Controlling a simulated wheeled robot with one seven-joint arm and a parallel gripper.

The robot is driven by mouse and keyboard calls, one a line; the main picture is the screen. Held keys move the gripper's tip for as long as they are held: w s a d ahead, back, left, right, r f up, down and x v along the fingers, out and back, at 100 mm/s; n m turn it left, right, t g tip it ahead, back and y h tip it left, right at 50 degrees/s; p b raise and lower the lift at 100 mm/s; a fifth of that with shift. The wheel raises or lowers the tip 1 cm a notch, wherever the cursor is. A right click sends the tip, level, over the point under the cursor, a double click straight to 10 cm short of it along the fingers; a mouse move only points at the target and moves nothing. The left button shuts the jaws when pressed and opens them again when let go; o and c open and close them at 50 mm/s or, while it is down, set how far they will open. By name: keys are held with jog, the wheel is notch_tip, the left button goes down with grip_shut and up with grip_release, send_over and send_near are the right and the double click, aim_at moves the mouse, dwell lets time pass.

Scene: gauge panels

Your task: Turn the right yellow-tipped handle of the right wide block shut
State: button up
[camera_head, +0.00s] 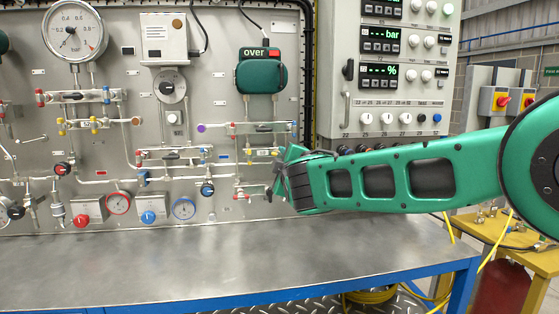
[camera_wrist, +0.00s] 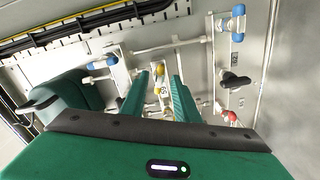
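The right wide block (camera_head: 262,128) is a pale bar on the panel below a dark green device. Small yellow-tipped handles hang under it; the right one (camera_head: 275,152) is just left of my gripper (camera_head: 284,168), which partly covers that area. In the wrist view my gripper (camera_wrist: 161,84) has its two green fingers apart. A yellow tip (camera_wrist: 159,70) shows between the fingertips. I cannot tell whether either finger touches it. The lower part of that handle is hidden between the fingers.
Blue-tipped (camera_wrist: 237,37) and red-tipped (camera_wrist: 230,117) fittings and a black handle (camera_wrist: 235,80) lie right of the fingers in the wrist view. The green device (camera_head: 260,77) is above the block. A bare metal bench (camera_head: 230,262) runs below the panel.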

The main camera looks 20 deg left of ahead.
jog(key=shift+x, duration=1.3)
jog(key=shift+c, duration=0.3)
grip_shut()
jog(key=shift+a, duration=0.25)
jog(key=shift+d+f, duration=0.15)
jog(key=shift+d, duration=0.05)
jog(key=shift+d+m, duration=0.1)
jog(key=shift+m, duration=0.4)
